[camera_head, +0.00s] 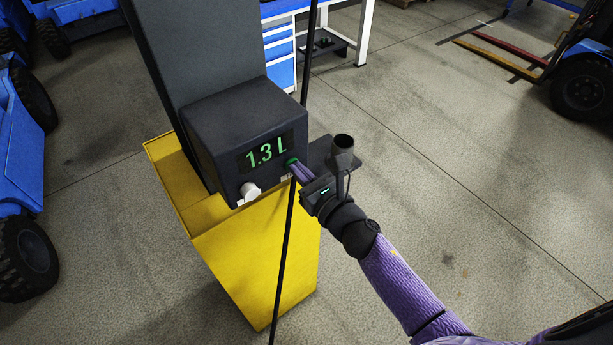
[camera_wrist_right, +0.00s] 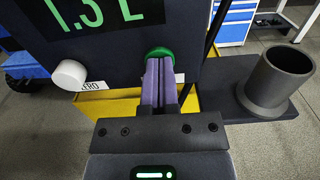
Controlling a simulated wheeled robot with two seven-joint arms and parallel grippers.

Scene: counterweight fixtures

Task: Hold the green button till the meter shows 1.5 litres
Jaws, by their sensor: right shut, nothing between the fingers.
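The meter (camera_head: 265,152) on the front of a dark box (camera_head: 225,125) reads 1.3 L in green digits. The green button (camera_wrist_right: 160,53) is at the lower right of the box face; in the head view only its edge (camera_head: 291,162) shows. My right gripper (camera_head: 294,167) is shut and empty. Its purple fingertips (camera_wrist_right: 160,62) lie against the button and hide its lower part. How far the button is pressed in cannot be told. My left gripper is not in view.
A white knob (camera_head: 250,191) labelled ZERO is left of the button. A dark cup-shaped holder (camera_head: 342,150) on a bracket is right of my fingers. A thin black pole or cable (camera_head: 284,240) runs beside the yellow base (camera_head: 245,260).

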